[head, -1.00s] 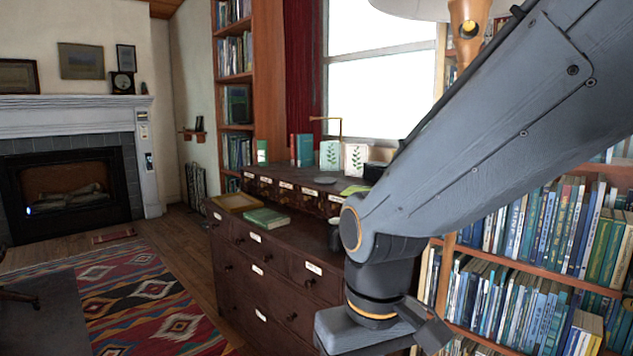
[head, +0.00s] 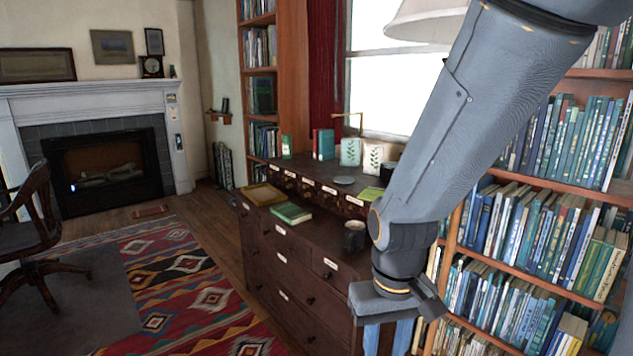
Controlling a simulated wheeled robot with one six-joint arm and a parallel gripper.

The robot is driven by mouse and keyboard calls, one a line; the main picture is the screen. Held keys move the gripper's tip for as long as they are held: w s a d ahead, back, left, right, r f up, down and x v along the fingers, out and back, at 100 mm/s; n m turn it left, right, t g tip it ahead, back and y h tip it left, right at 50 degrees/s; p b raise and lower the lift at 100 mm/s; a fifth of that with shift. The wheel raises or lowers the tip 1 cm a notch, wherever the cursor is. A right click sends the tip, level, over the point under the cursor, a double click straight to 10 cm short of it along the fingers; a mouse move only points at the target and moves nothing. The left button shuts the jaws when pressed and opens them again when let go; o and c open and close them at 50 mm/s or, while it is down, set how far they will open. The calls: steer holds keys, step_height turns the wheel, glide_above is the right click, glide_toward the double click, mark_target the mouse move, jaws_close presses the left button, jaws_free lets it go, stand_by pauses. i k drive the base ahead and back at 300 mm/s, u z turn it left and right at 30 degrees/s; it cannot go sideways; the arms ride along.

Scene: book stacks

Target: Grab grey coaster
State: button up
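A flat grey disc, which looks like the grey coaster (head: 343,180), lies on the raised back level of the dark wooden drawer cabinet (head: 290,248). My gripper (head: 398,308) hangs in front of the cabinet's right end, lower than the coaster and well apart from it. Only part of the gripper shows and its fingertips are not clear, so I cannot tell whether it is open or shut. Nothing is visibly held.
A dark mug (head: 354,237), a green book (head: 291,213) and a wooden tray (head: 263,194) stand on the cabinet's lower top. A yellow-green pad (head: 370,194) lies near the coaster. Bookshelves (head: 545,215) are on the right. A chair (head: 35,230) stands left; the rug (head: 165,262) is clear.

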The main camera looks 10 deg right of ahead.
mark_target(343, 179)
steer(key=u, duration=1.1)
steer(key=i, duration=3.2)
steer(key=z, duration=4.15)
steer(key=i, duration=0.5)
steer(key=u, duration=0.1)
